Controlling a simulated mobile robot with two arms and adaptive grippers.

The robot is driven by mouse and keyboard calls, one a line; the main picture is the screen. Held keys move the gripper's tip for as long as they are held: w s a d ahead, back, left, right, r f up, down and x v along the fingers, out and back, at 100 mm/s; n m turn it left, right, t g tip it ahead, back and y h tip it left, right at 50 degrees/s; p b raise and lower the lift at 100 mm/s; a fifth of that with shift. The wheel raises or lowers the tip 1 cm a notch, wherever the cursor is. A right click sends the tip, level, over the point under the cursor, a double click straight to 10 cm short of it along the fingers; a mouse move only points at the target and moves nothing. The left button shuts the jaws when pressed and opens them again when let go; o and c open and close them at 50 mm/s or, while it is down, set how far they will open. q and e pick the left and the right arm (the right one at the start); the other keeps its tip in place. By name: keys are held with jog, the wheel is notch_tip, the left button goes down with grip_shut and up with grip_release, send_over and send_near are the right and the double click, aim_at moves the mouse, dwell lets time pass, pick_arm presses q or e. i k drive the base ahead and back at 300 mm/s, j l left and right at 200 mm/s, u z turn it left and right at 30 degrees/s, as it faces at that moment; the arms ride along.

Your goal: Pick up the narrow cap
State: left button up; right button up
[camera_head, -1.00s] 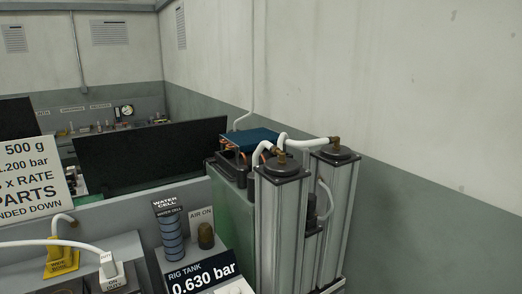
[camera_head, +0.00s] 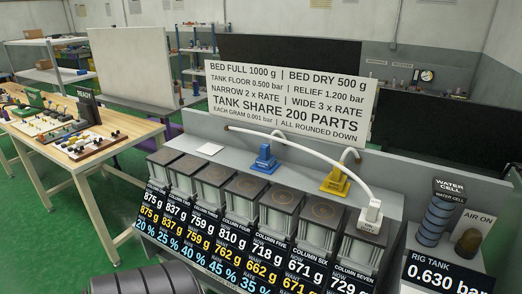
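A blue cap (camera_head: 264,160) stands on the grey bench ledge behind the columns; its small label is too small to read. A yellow cap (camera_head: 338,181) stands to its right, with a white hose behind it; its label seems to begin with WIDE in the earlier frame. I take the blue one as the narrow cap. A white cap (camera_head: 370,216) sits on top of column seven (camera_head: 357,245), with a white hose arching over to it from the left. Neither of my grippers is in view.
Several square columns with dark tops, such as column one (camera_head: 165,167), line the front of the bench. A large sign (camera_head: 290,95) stands behind. A water cell (camera_head: 437,219) is at right. A wooden table (camera_head: 120,147) with small parts stands at left, across green floor.

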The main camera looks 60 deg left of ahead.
aim_at(266, 161)
jog(key=u, duration=1.8)
jog(key=i+j, duration=0.1)
jog(key=j, duration=0.2)
jog(key=i+j, duration=0.1)
jog(key=j, duration=0.25)
jog(key=i+j+u, duration=0.1)
jog(key=j, duration=0.2)
